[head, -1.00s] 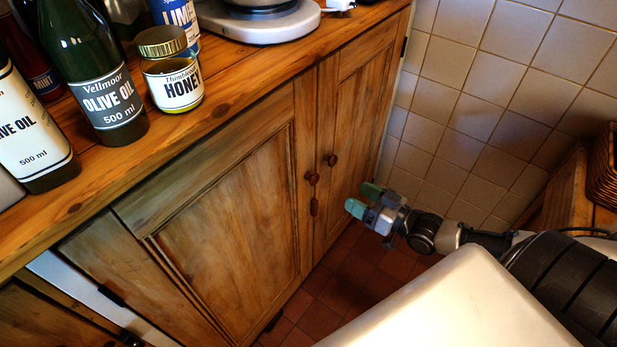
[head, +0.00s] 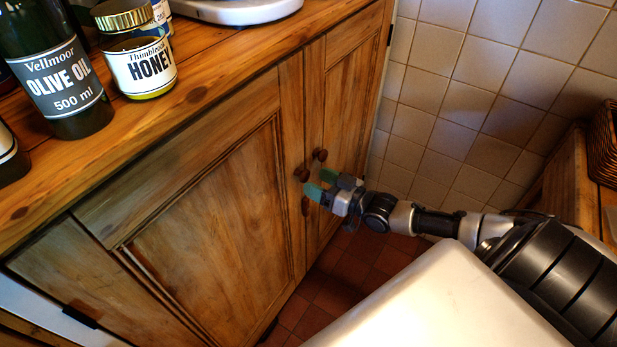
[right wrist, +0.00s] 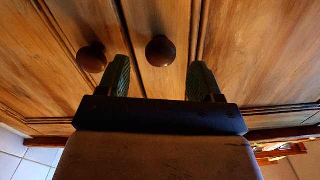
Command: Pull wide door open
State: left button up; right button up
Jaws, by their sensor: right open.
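The wide door (head: 210,225) is the broad panelled pine door on the left of the cupboard, and it is closed. Its round brown knob (head: 301,174) is near its right edge. My right gripper (head: 320,184) is open, with its green fingertips just in front of this knob. In the right wrist view the wide door's knob (right wrist: 160,50) appears between the two open fingers, with space on both sides. Whether the fingertips reach around it is not clear. The narrow door's knob (right wrist: 91,58) lies outside the fingers. My left gripper is not in view.
The narrow door (head: 350,110) to the right is closed, with its own knob (head: 320,155) close by. A worktop (head: 215,85) above bears an olive oil bottle (head: 60,75) and a honey jar (head: 140,60). A tiled wall (head: 480,80) stands at right. Red floor (head: 325,295) is clear.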

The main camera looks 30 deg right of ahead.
aim_at(308, 177)
jog(key=shift+x, duration=1.7)
jog(key=shift+c, duration=0.4)
grip_shut()
jog(key=shift+s, duration=0.1)
